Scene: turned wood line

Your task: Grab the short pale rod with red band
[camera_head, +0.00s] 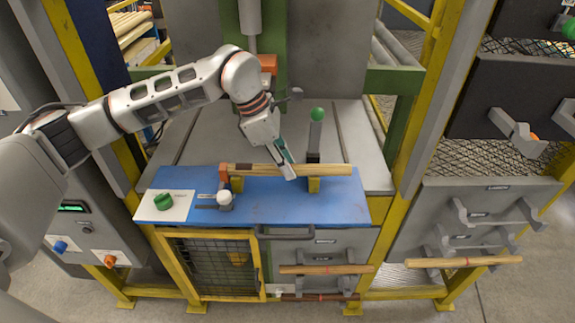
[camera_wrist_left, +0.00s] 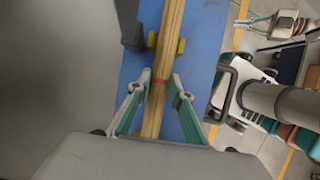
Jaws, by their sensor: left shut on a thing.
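A pale rod (camera_head: 325,169) lies across yellow supports on the blue bench top (camera_head: 270,212). In the left wrist view the pale rod (camera_wrist_left: 173,40) shows a red band just at the fingertips. My left gripper (camera_head: 291,172) reaches down onto it from above and is shut on it; in the left wrist view its fingertips (camera_wrist_left: 160,84) are on either side of the rod at the band. In the head view the gripper hides the band. My right gripper (camera_wrist_left: 250,33) appears at the top right of the left wrist view, its fingers apart and empty.
Two more pale rods with red bands rest on front racks, one at lower middle (camera_head: 340,269) and one at right (camera_head: 440,262). A darker rod (camera_head: 300,297) is lowest. A green-knobbed lever (camera_head: 316,130) stands behind the held rod; a white-knobbed lever (camera_head: 224,197) stands left.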

